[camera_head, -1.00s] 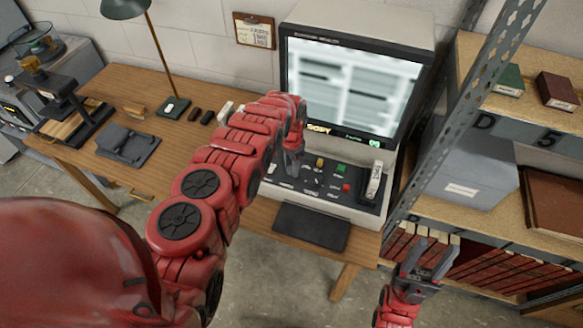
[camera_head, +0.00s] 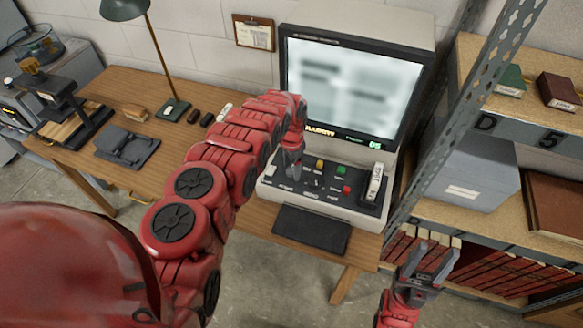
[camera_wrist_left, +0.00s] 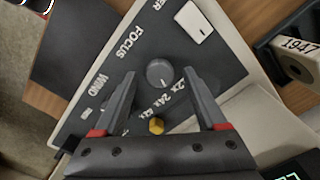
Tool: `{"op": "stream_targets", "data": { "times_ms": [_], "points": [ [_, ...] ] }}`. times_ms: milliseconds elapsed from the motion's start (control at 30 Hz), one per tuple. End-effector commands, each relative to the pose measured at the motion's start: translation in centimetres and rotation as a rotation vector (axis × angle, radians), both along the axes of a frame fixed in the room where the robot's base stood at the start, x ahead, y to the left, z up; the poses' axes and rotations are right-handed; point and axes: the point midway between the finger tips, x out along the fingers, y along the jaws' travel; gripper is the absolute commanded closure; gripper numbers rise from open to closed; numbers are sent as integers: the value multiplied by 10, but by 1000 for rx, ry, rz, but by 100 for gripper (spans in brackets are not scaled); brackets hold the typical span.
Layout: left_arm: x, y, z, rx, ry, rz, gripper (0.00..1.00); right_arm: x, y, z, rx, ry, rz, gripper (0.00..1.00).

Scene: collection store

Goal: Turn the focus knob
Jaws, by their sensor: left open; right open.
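The reader (camera_head: 340,190) stands on the wooden desk with a sloped dark control panel. Its screen (camera_head: 345,88) shows a heavily blurred page, with yellow text that seems to read BLURRY below it. The round grey focus knob (camera_wrist_left: 159,73) sits beside the FOCUS label in the left wrist view. My left gripper (camera_wrist_left: 160,75) points down at the panel, open, with a fingertip on each side of the knob and small visible gaps; contact cannot be told. In the head view my left gripper (camera_head: 292,160) hides the knob. My right gripper (camera_head: 428,258) is open and empty.
A dark pad (camera_head: 310,229) lies in front. Metal shelving (camera_head: 475,110) stands close on the right, with my right gripper before its red books.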

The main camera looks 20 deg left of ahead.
Motion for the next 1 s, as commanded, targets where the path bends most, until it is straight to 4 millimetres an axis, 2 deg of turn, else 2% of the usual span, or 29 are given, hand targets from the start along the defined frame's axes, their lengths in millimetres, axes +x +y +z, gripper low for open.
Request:
{"op": "stream_targets", "data": {
  "times_ms": [233, 567, 633, 700, 800, 1000],
  "points": [
    [-1, 1, 24, 3, 3, 1, 26, 0, 0, -9, 0, 0, 0, 50],
    [0, 1, 80, 4, -2, 2, 26, 0, 0, -31, 0, 0, 0, 50],
    [0, 2, 111, 2, -2, 2, 26, 0, 0, -7, 0, 1, 0, 50],
    [0, 2, 130, 3, -3, 2, 26, 0, 0, 8, 0, -1, 0, 50],
    [0, 2, 146, 1, 0, 1, 26, 0, 0, 24, 0, 0, 0, 50],
    [0, 2, 167, 1, 0, 1, 26, 0, 0, 42, 0, 0, 0, 50]
  ]
}}
